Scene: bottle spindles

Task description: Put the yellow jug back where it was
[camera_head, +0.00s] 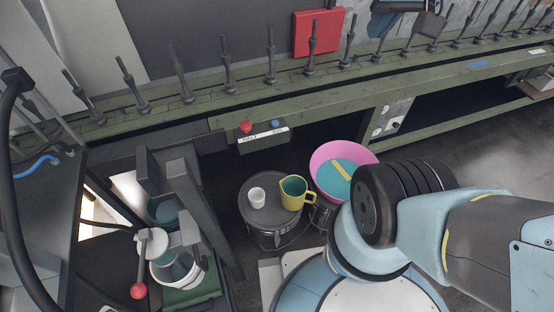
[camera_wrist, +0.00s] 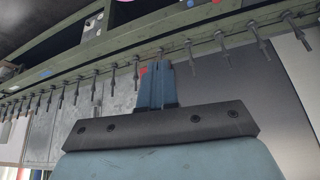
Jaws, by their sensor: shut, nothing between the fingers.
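The yellow jug (camera_head: 293,194) stands upright on the round dark lid of a drum (camera_head: 264,213), with a teal inside and its handle to the right. A small white cup (camera_head: 257,197) stands on the same lid, just left of the jug. My gripper (camera_wrist: 156,66) shows in the wrist view with its two blue fingers together and nothing between them. It points up toward the spindle rail, away from the jug.
A pink basin (camera_head: 325,158) with teal inside and a yellow strip stands right of the drum, partly behind my arm. A green rail (camera_head: 345,96) with several spindles runs above. A red-and-blue button box (camera_head: 263,138) hangs over the drum. A white bucket (camera_head: 183,274) stands lower left.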

